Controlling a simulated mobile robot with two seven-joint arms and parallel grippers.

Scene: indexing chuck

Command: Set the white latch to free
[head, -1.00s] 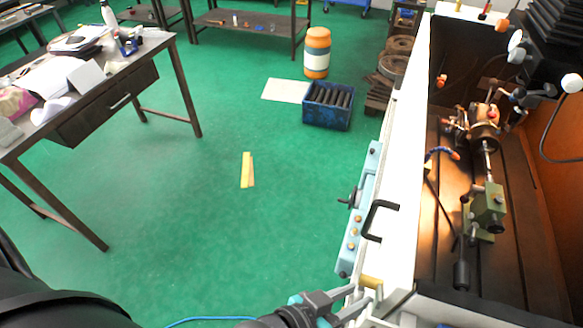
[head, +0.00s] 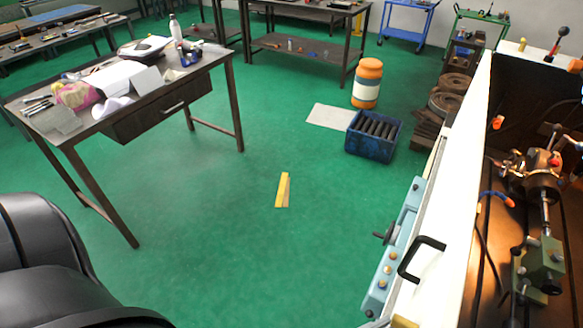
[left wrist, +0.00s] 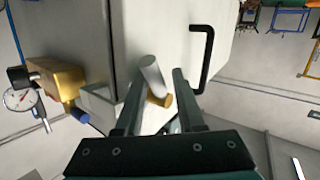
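A short white rounded bar, which looks like the white latch (left wrist: 151,74), shows in the left wrist view against the pale machine panel (left wrist: 172,35). A brass-coloured round piece (left wrist: 160,99) sits just below it. My left gripper (left wrist: 160,85) has its two fingers apart, with the bar's lower end and the brass piece showing between them. The bar lies close to the left finger; I cannot tell if they touch. In the head view only a brass bit (head: 403,322) shows at the bottom edge, and neither gripper is visible there.
A black handle (left wrist: 205,60) stands out right of the fingers; it also shows in the head view (head: 422,258). A brass block (left wrist: 62,80) and a dial gauge (left wrist: 20,99) are at left. The chuck (head: 538,168) is inside the machine. Green floor (head: 230,240) is open.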

